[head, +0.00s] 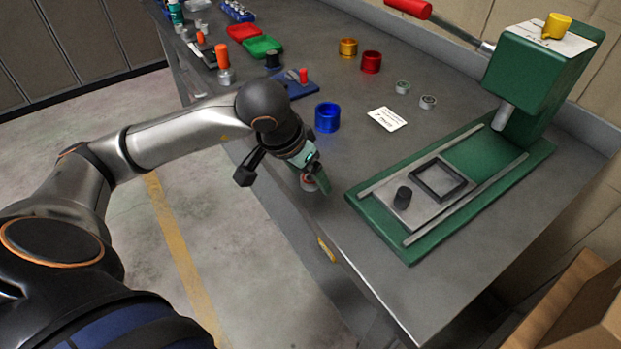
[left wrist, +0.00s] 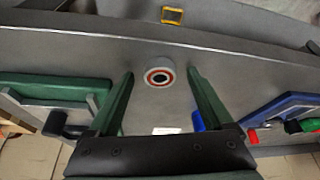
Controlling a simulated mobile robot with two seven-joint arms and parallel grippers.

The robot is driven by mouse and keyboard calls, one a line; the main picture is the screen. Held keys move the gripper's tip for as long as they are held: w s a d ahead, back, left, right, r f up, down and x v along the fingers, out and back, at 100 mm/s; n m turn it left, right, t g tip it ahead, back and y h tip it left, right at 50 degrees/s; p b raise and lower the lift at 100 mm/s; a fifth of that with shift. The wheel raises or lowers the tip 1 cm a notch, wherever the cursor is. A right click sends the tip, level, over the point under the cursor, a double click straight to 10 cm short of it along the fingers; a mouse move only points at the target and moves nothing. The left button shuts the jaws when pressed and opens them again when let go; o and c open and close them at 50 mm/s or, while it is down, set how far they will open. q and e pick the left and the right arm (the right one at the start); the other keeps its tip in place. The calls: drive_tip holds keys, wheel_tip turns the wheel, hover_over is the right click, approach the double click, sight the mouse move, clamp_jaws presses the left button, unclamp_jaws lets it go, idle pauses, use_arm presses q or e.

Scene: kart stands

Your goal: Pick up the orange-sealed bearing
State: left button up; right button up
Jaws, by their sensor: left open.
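The orange-sealed bearing (left wrist: 159,77) is a pale ring with a red-orange seal and a dark centre. It lies on the grey bench near the front edge. In the left wrist view it shows between the tips of my open left gripper (left wrist: 160,73), with space on both sides. In the head view the bearing (head: 308,183) is partly hidden by my left gripper (head: 318,180), which reaches down over it from the left. I cannot tell the exact height of the fingers above the bench. My right gripper is not in view.
A green press (head: 465,172) stands to the right on the bench. A blue cup (head: 327,117), a white card (head: 387,119) and two other bearings, one grey-green (head: 403,87) and one grey (head: 428,102), lie farther back. Red (head: 371,62) and gold (head: 348,47) cups stand behind.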

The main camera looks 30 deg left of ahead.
use_arm(q)
drive_tip(key=shift+r, duration=0.1)
clamp_jaws()
idle(0.5)
